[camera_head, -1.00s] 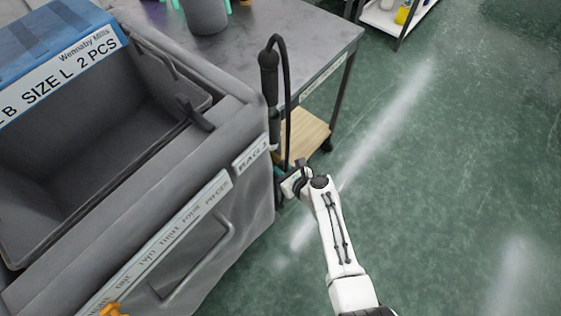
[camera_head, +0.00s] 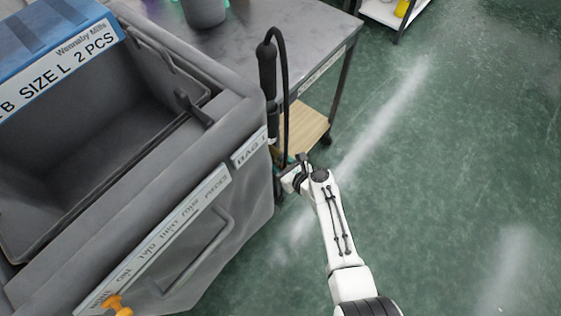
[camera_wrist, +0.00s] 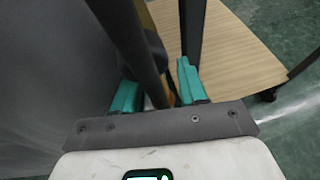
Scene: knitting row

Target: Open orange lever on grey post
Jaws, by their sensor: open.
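A dark grey post (camera_head: 267,70) with a thick grip and a looped black hose stands beside the grey bin's right corner. My gripper (camera_head: 287,162) is low at this post, its fingertips partly hidden in the head view. In the wrist view my gripper (camera_wrist: 157,78) is open, with teal fingers apart on either side of the dark post (camera_wrist: 128,35). A small orange piece (camera_wrist: 169,92) shows between the fingers, mostly hidden; I cannot tell whether they touch it. Another orange part (camera_head: 116,305) sticks out from the bin's front at the lower left.
The grey bin (camera_head: 245,110) fills the left, with a bar handle on its front. A steel table (camera_head: 300,30) with a wooden lower shelf (camera_head: 303,128) stands behind the post. Open green floor (camera_head: 460,170) lies to the right.

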